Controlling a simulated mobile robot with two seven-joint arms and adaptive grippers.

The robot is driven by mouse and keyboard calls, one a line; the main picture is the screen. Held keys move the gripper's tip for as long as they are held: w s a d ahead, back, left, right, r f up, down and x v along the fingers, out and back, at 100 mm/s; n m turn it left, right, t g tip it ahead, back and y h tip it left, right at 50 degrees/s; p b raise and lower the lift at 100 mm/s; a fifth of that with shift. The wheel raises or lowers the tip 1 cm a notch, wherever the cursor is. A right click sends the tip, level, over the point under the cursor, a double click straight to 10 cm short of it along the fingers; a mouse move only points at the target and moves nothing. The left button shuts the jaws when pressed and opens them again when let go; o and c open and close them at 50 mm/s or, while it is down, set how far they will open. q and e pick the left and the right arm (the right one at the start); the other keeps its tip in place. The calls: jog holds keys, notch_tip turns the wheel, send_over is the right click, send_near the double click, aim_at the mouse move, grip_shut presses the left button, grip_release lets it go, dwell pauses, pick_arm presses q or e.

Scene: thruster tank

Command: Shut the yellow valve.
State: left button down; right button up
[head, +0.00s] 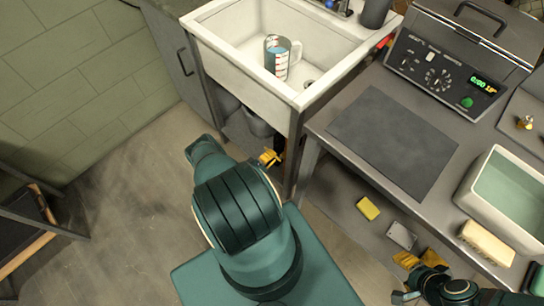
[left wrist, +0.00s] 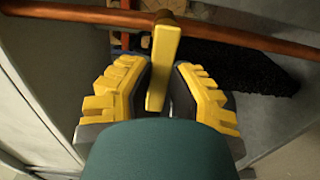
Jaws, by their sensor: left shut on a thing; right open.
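The yellow valve lever (left wrist: 163,62) sits on a copper pipe (left wrist: 235,31) in the left wrist view. The lever stands roughly crosswise to the pipe and points down between my fingers. My left gripper (left wrist: 160,88) is shut on it, with a yellow-padded finger on each side. In the head view my left gripper (head: 270,158) shows as a small yellow patch below the sink, mostly hidden by my arm; I cannot make out the valve there. My right gripper (head: 420,262) is open and empty at the lower right, by the bench's front.
A white sink (head: 235,62) with a measuring jug (head: 278,60) stands above. The bench holds a dark mat (head: 392,140), a control box (head: 445,75) and a pale tank (head: 505,195). A yellow sponge (head: 368,208) lies lower down.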

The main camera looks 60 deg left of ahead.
pick_arm(q)
jog(key=shift+w+a+r, duration=0.15)
jog(key=c, duration=0.9)
grip_release()
jog(key=shift+o, duration=0.2)
jog(key=v, duration=1.2)
